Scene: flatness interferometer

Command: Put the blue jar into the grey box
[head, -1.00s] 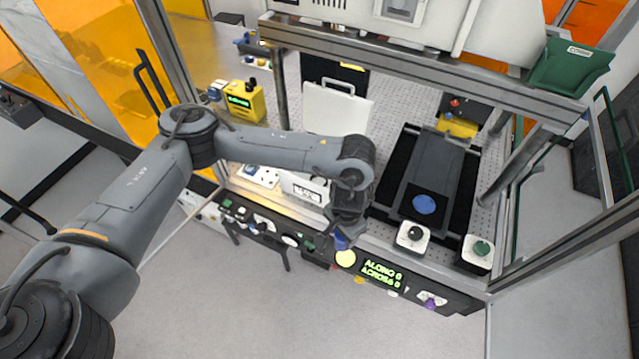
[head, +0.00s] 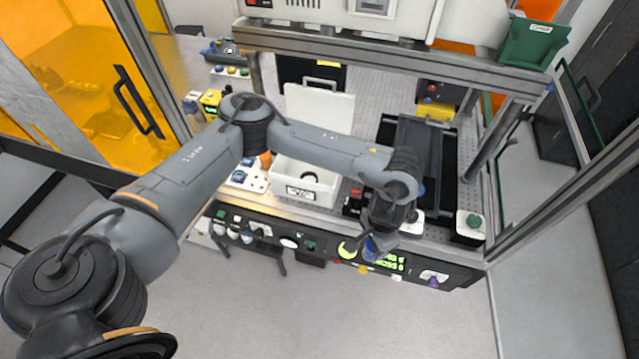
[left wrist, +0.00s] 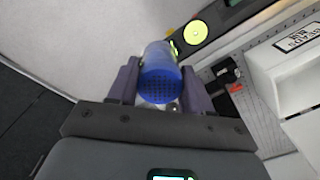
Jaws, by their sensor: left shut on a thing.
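The blue jar (left wrist: 160,78) is between the two fingers of my left gripper (left wrist: 158,88) in the left wrist view, with its dotted end facing the camera. My left gripper (head: 371,240) is shut on it. The box (left wrist: 277,82) also shows at the right of the left wrist view. My right gripper is out of view.
A white panel (head: 319,108) stands upright behind the box. The front panel (head: 320,250) carries knobs, buttons and a green display. A dark stage (head: 418,155) lies to the right, beside a white block with a green knob (head: 473,221). Metal frame bars (head: 330,45) cross above.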

